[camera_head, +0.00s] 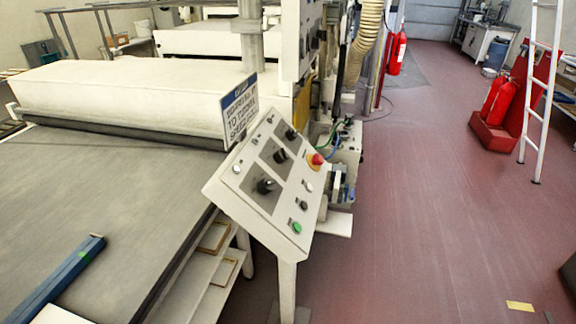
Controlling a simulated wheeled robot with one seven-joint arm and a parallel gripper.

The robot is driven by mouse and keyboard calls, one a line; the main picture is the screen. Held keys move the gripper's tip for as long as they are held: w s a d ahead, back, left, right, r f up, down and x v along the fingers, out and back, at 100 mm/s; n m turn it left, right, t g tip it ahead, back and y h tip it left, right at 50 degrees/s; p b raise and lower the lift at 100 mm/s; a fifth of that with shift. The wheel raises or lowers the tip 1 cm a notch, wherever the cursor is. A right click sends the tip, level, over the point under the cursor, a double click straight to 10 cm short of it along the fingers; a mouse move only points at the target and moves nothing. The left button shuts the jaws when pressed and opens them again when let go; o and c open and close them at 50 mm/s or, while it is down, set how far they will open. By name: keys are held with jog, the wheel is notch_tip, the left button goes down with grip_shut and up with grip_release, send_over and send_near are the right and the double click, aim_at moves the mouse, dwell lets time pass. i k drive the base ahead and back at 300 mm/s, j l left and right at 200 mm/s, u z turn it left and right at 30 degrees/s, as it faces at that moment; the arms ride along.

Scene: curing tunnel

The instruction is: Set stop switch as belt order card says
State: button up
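A sloped white control panel (240,195) stands on a post beside the belt. A red mushroom-head button (316,159) with a yellow part around its base sits near its upper right edge; I cannot tell whether it is pressed in or out. Black knobs (266,185) run up the panel on grey plates, and a green button (297,227) is near its lower corner. A white card with a blue header (238,107) stands upright behind the panel. Its lettering is too blurred to read fully; "TO" and "SPEED" seem to show. No gripper is visible.
The dark grey belt (110,190) enters a long white tunnel housing (125,90). A blue bar (62,275) lies on the belt at lower left. The reddish floor right of the panel is mostly clear. Red extinguishers (500,104) and a white ladder (549,90) stand at right.

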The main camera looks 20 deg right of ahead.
aim_at(290, 134)
jog(key=i+j+z, duration=0.4)
jog(key=j+z, duration=0.25)
jog(key=i+j+z, duration=0.15)
jog(key=j+z, duration=0.15)
